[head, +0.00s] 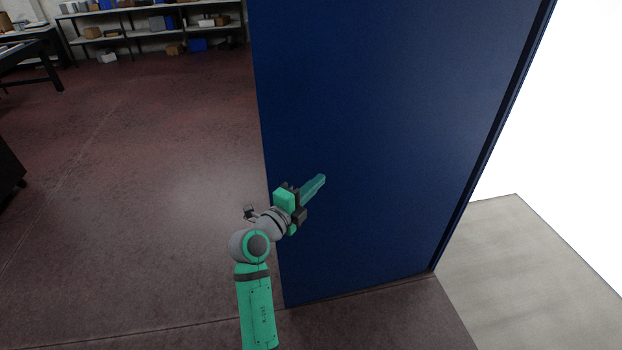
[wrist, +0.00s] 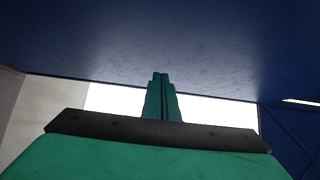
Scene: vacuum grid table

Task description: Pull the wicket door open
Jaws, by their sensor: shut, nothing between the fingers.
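The blue wicket door (head: 380,110) stands as a tall, flat panel across the middle and right of the head view. It is ajar or open, with bright outside light beyond its right edge. My gripper (head: 321,181) is in front of the door's lower left part, with its green fingers pointing right along the panel. In the wrist view the fingers of my gripper (wrist: 160,78) are together and empty, and the dark blue door (wrist: 160,40) fills the upper part. I cannot tell whether the fingers touch the panel. No handle shows in either view.
A pale floor (head: 530,245) lies outside at the right, under white light. Reddish-brown floor (head: 150,190) is clear to the left. Shelves (head: 150,30) with boxes stand at the far back left. A dark table (head: 30,50) is at the left.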

